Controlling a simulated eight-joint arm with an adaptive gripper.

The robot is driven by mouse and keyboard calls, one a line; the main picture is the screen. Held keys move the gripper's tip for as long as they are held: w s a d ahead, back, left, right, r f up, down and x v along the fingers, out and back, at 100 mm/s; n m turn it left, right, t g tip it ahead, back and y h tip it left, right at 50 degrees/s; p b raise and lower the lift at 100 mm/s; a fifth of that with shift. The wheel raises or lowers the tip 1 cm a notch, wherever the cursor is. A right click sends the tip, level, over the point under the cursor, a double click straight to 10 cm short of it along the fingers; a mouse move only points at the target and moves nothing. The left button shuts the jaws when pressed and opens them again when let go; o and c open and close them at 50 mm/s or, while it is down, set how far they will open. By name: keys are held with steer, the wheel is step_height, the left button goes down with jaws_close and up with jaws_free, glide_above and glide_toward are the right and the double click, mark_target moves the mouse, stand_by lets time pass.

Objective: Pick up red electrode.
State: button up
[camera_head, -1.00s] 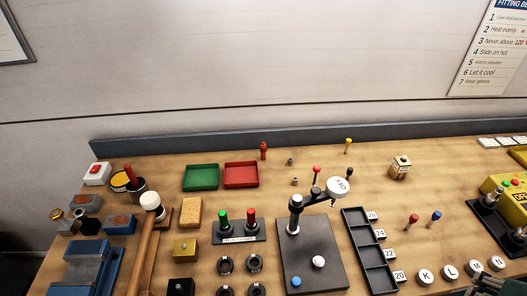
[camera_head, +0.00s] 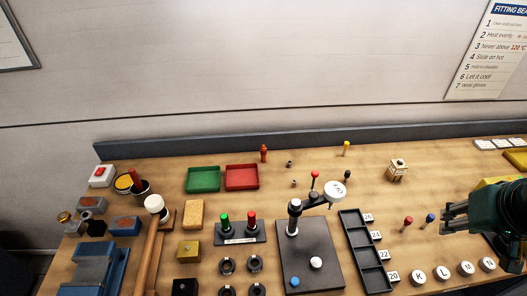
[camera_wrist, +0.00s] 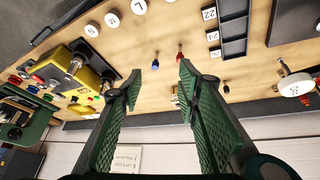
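A small red-topped pin, which looks like the red electrode (camera_head: 408,223), stands on the wooden bench at the right. It also shows in the wrist view (camera_wrist: 180,56), just beyond the tip of my right-hand finger. A similar blue-topped pin (camera_head: 430,219) stands beside it; it shows in the wrist view (camera_wrist: 155,64) between and beyond the fingertips. My gripper (camera_wrist: 158,78) is open and empty, with green textured fingers spread apart. In the head view my gripper (camera_head: 449,221) is at the right edge, to the right of both pins and apart from the red one.
A black slotted tray (camera_head: 365,252) with numbered tags lies left of the pins. Round lettered discs (camera_head: 418,276) lie in front of them. A yellow device (camera_wrist: 82,66) and a press stand (camera_head: 312,255) are nearby. The bench behind the pins is mostly clear.

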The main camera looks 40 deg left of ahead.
steer(key=w+a+r+n+g+p, duration=0.15)
steer(key=w+a, duration=0.25)
steer(key=a, duration=0.4)
steer(key=w+a+r+n+p, duration=0.2)
steer(key=w+a+n, duration=0.1)
steer(key=w+a, duration=0.3)
steer(key=n+g+h+p, duration=0.1)
steer(key=n+g+p, duration=0.3)
steer(key=n+p, duration=0.65)
glide_above(263, 146)
steer(key=f, duration=1.3)
steer(key=shift+w+d+f, duration=0.3)
steer(key=shift+d+f, duration=0.05)
steer(key=shift+d, duration=0.05)
steer(key=shift+s+a+f, duration=0.3)
steer(key=shift+a+f, duration=0.05)
steer(key=shift+a, duration=0.1)
steer(key=shift+f, duration=0.1)
steer(key=shift+f, duration=1.2)
steer(key=shift+f, duration=0.1)
